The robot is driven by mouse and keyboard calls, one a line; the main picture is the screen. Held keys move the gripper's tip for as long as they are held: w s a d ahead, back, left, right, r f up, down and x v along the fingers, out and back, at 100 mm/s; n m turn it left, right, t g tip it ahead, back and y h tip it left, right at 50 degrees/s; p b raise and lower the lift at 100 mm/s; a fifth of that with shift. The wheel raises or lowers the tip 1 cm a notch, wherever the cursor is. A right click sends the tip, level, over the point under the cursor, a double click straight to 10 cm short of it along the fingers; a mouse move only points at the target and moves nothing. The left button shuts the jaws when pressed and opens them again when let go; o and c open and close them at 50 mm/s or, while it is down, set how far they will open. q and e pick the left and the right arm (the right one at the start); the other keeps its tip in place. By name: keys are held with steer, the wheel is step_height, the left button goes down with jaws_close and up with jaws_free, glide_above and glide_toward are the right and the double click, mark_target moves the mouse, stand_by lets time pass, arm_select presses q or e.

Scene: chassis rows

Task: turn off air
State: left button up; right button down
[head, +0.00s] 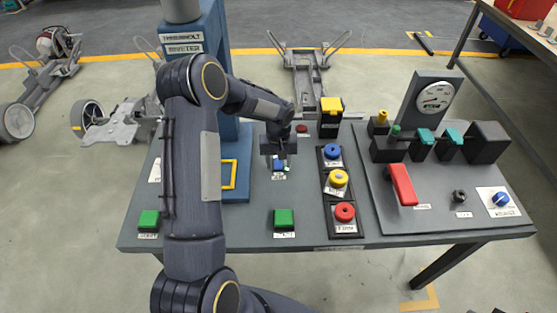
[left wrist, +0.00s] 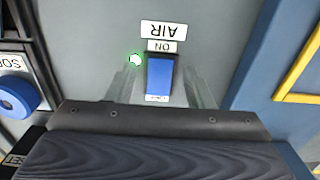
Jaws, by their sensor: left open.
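The air switch (left wrist: 160,78) is a blue rocker in a dark frame, with AIR and ON labels that read upside down in the left wrist view. A small green lamp (left wrist: 135,60) beside it is lit. In the head view the blue switch (head: 279,165) shows on the table just below my left gripper (head: 279,153). My left gripper is open and empty, pointing down at the switch, with its fingers on either side of it. I cannot tell whether it touches the switch. My right gripper is not in view.
Blue, yellow and red round buttons (head: 338,179) stand in a column to the right. Green buttons (head: 284,219) sit near the front edge. A blue post (head: 207,70) rises to the left. A panel with a gauge (head: 435,97) and a red lever (head: 402,184) is at the right.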

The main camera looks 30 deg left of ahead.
arm_select(q)
steer(key=c, duration=1)
steer(key=shift+w+a+r+g+p, duration=0.2)
steer(key=shift+g+p, duration=0.2)
steer(key=shift+p, duration=0.15)
steer(key=shift+w+g+h, duration=0.15)
steer(key=shift+g+h, duration=0.65)
steer(key=shift+g, duration=0.1)
steer(key=o, duration=1)
